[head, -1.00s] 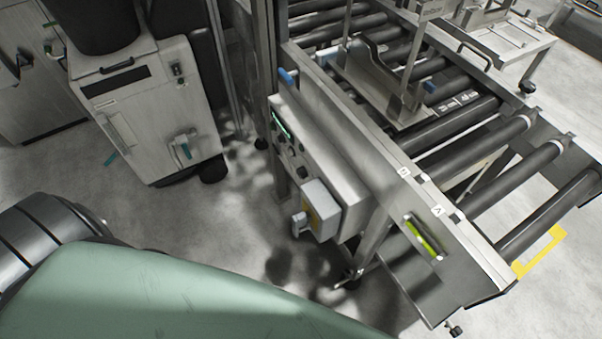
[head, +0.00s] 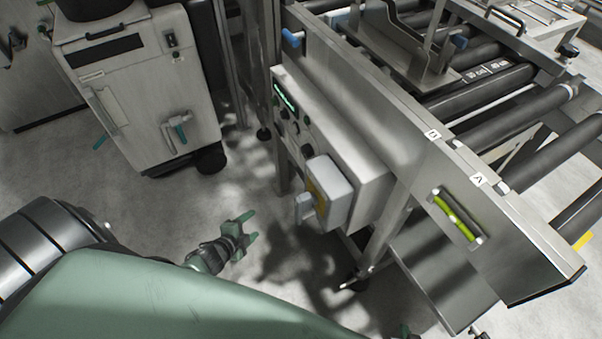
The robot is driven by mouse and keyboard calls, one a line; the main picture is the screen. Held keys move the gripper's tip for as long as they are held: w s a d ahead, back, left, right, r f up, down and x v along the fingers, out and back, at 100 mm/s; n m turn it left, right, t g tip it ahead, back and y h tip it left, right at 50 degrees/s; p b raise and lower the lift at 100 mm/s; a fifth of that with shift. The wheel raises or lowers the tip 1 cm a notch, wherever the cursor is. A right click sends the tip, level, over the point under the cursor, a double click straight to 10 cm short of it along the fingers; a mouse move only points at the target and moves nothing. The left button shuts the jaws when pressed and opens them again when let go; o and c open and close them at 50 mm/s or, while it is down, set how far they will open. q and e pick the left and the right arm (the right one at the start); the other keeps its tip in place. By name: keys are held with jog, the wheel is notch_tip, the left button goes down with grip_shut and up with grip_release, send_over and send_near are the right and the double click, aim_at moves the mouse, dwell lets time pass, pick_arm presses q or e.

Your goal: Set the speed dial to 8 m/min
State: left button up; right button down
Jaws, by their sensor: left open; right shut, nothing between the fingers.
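The control panel (head: 335,150) is a sloped steel box on the side of the roller conveyor. Its lit green display (head: 285,97) is at the far end, with several small dark knobs or buttons (head: 295,128) below. They are too small to tell which is the speed dial or what it reads. My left gripper (head: 252,226) is open and empty, over the floor to the left of the panel and apart from it. Only a small dark and green tip of my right gripper (head: 405,334) shows at the bottom edge, far below the panel.
A grey switch box (head: 330,190) with a yellow plate and a handle juts out at the panel's near end. The roller conveyor (head: 510,105) fills the right. A steel cabinet (head: 140,90) stands at the upper left. The floor between cabinet and panel is clear.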

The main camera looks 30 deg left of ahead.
pick_arm(q)
jog(key=w+a+r+m+t+h+b, duration=0.2)
jog(key=w+r+m+t+b, duration=0.2)
jog(key=w+r+m+b, duration=0.4)
pick_arm(e)
jog(key=w+a+r+t+y+b, duration=0.1)
jog(key=w+a+r+t+b, duration=0.15)
jog(key=w+r, duration=0.3)
jog(key=w+a+r+t+y+b, duration=0.1)
jog(key=w+r+t+b, duration=0.25)
jog(key=w+r, duration=0.2)
pick_arm(q)
jog(key=m+h+b, duration=0.8)
jog(key=m+h, duration=0.1)
jog(key=m, duration=1.3)
send_near(304, 152)
jog(key=w, duration=0.1)
jog(key=x, duration=0.8)
jog(key=shift+d+f, duration=0.2)
pick_arm(e)
notch_tip(304, 152, up, 16)
jog(key=t+y, duration=0.1)
jog(key=t, duration=0.4)
jog(key=shift+s+a+f, duration=0.2)
jog(key=shift+f, duration=0.05)
pick_arm(q)
jog(key=shift+n, duration=0.3)
grip_shut()
